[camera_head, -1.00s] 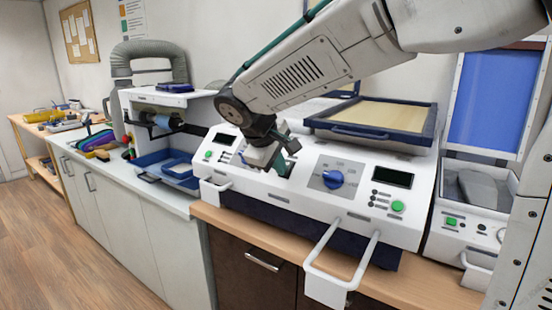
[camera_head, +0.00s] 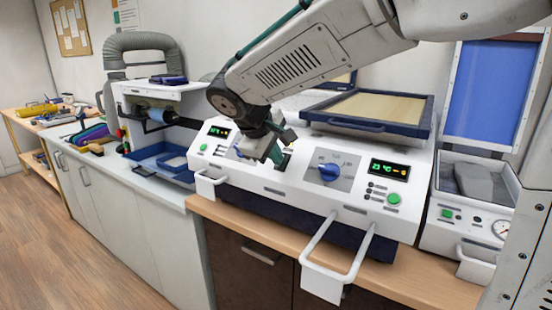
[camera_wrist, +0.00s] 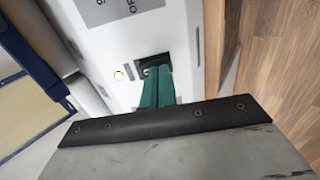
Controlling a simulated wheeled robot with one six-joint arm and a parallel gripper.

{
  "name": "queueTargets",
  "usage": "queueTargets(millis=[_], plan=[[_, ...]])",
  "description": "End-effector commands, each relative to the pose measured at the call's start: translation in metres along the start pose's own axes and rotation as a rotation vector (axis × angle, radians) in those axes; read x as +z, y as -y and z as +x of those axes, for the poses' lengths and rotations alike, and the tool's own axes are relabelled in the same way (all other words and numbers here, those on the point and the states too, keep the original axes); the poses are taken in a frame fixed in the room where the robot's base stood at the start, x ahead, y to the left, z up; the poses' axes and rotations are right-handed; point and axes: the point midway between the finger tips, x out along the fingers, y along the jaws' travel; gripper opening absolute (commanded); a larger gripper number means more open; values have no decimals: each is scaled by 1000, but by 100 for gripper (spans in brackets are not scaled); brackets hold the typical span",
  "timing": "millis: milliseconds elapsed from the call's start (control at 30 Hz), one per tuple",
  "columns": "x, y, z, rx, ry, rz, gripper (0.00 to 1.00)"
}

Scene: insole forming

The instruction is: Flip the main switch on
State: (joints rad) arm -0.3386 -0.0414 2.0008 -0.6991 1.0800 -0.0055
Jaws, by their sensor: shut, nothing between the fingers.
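The main switch sits in a dark recess (camera_wrist: 153,60) on the white sloped front of the forming machine (camera_head: 262,188). In the head view the recess (camera_head: 286,163) is partly behind my gripper (camera_head: 278,156). In the wrist view my gripper's green fingers (camera_wrist: 155,71) are closed together, with their tips at the recess edge. They cover most of the switch, so its lever position and any contact cannot be told. Both machine displays are lit, the left one (camera_head: 218,131) and the right one (camera_head: 390,169). Nothing shows between the fingers.
A blue knob (camera_head: 328,172) and a green button (camera_head: 393,198) lie right of the gripper. A framed tray (camera_head: 370,110) stands above the panel. A white handle (camera_head: 330,262) juts out in front. Another unit (camera_head: 468,215) stands close on the right.

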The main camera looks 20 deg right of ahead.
Motion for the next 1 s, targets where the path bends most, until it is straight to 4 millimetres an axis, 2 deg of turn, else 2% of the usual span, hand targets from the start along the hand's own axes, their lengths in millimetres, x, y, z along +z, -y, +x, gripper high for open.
queueTargets(millis=[567,767,1000], plan=[[-1,-4,-12,0,-2,2,0],[-2,-2,-44,0,-1,7,0],[0,8,-96,1,2,10,0]])
